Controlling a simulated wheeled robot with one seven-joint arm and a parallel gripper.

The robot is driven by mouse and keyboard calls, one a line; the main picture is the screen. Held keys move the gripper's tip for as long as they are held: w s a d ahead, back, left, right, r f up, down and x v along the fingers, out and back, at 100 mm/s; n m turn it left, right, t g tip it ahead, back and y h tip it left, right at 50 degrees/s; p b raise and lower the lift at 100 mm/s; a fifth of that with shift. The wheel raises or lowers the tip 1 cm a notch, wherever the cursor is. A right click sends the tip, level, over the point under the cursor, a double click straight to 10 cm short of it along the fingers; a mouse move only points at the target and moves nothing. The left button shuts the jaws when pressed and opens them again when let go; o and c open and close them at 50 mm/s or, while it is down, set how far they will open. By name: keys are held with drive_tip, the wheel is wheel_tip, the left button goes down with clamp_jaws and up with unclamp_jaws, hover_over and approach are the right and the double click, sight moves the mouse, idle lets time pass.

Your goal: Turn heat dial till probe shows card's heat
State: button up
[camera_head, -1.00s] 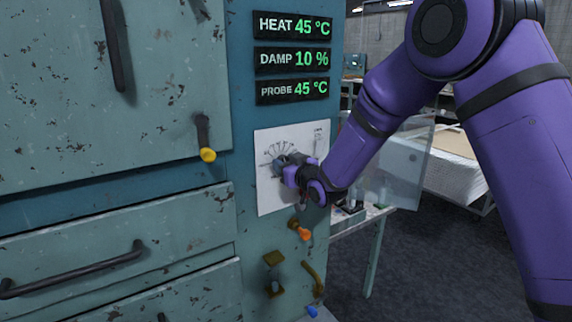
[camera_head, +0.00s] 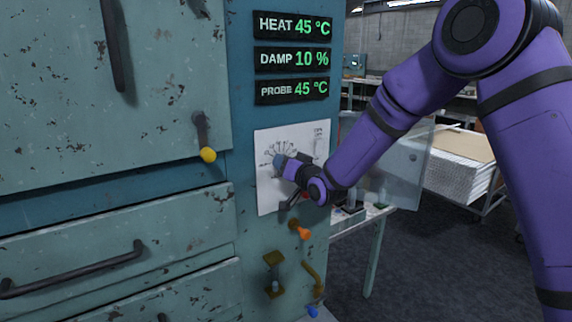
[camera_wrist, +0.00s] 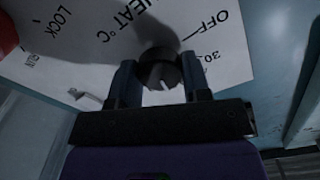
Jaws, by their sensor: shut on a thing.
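The dark round heat dial (camera_wrist: 160,70) sits on a white plate (camera_wrist: 90,45) marked "HEAT °C", with "OFF", "30" and "LOCK" around it. In the wrist view my gripper (camera_wrist: 160,82) has one finger on each side of the dial and is shut on it. A light pointer mark shows on the dial; the value it points to cannot be read. In the head view my gripper (camera_head: 279,161) covers most of the dial. The probe display (camera_head: 292,90) reads 45 °C and the heat display (camera_head: 293,26) reads 45 °C. I cannot identify a card with a heat value.
The damp display (camera_head: 292,59) reads 10 %. Below the plate are an orange-tipped handle (camera_head: 300,231), a brass latch (camera_head: 274,272) and a blue-tipped lever (camera_head: 312,311). A yellow-tipped handle (camera_head: 206,152) is on the left door. A table (camera_head: 368,222) stands to the right.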

drive_tip(key=shift+m, duration=1.6)
drive_tip(key=o, duration=0.9)
drive_tip(key=v, duration=1.1)
drive_tip(key=shift+w, duration=0.1)
